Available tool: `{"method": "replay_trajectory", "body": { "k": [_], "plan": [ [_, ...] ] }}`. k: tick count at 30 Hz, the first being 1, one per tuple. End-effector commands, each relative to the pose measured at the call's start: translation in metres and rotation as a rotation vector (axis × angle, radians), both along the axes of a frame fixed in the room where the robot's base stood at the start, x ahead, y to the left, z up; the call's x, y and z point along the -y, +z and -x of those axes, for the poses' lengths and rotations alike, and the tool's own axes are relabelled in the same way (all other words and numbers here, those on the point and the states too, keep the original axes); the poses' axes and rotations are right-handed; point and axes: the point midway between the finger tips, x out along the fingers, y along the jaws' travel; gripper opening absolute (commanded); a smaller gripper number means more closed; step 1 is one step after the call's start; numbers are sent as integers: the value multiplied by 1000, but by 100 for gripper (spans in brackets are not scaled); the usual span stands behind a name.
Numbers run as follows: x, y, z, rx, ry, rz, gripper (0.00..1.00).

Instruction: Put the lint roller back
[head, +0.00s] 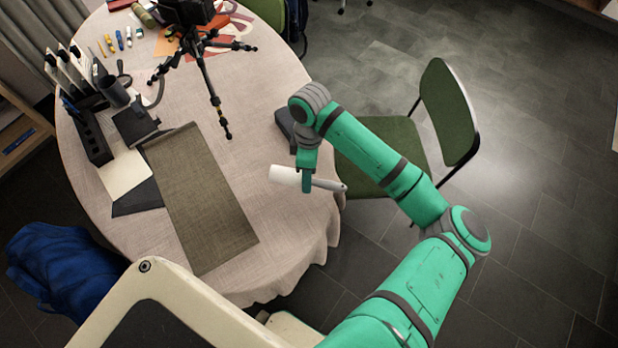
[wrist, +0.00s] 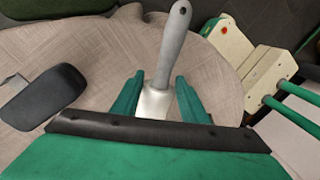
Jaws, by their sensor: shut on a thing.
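The lint roller has a white roll (head: 284,175) and a grey handle (head: 329,185). My gripper (head: 307,182) is shut on it, near where the roll meets the handle, above the right edge of the round table (head: 262,95). In the wrist view the lint roller (wrist: 172,55) sits between the two green fingers (wrist: 157,92), its handle pointing away and its roll mostly hidden. A dark grey rounded item (wrist: 42,95), perhaps a holder or case, lies on the table to the left in that view; my arm partly covers it in the head view (head: 285,124).
A black tripod (head: 205,75) stands on the table with spread legs. An olive-grey runner (head: 200,195) lies at the front left. Dark holders and a mug (head: 113,92) stand at the left. A green chair (head: 447,110) is beside the table.

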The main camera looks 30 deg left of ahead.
Motion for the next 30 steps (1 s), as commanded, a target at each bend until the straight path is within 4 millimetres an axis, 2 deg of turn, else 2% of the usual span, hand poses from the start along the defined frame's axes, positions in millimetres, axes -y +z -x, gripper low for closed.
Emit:
{"method": "replay_trajectory", "body": {
  "k": [8, 16, 27, 28, 30],
  "plan": [
    [-4, -15, -12, -1, 1, 0, 16],
    [-4, -46, -13, -1, 1, -1, 16],
    [-4, -51, -13, -1, 1, -1, 16],
    [-4, -50, -13, -1, 1, -1, 47],
    [-4, -50, -13, -1, 1, -1, 59]
  ]
}}
